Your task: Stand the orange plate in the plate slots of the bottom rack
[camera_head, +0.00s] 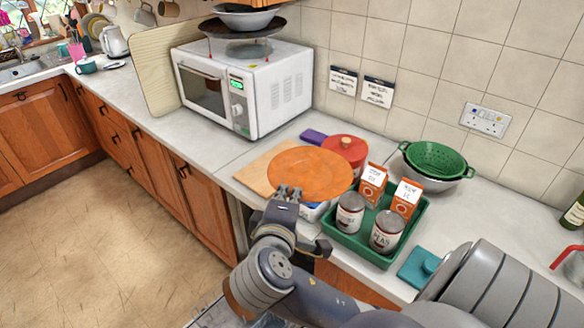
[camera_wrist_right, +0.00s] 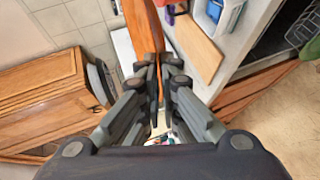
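The orange plate (camera_head: 312,172) appears as a broad disc above the worktop in the head view. My right gripper (camera_head: 288,193) is at its near edge. In the right wrist view the plate (camera_wrist_right: 143,30) shows nearly edge-on, running down between the fingertips (camera_wrist_right: 152,72), which are closed on its edge. Part of a wire rack (camera_wrist_right: 303,30) shows beside a dark opening at the top right of the wrist view; I cannot tell whether it is the bottom rack, and its plate slots cannot be made out. My left gripper is not in view.
A green tray (camera_head: 378,257) with tins and cartons stands right of the plate. A teal item (camera_head: 419,268) lies near the front edge. Floor at left is clear.

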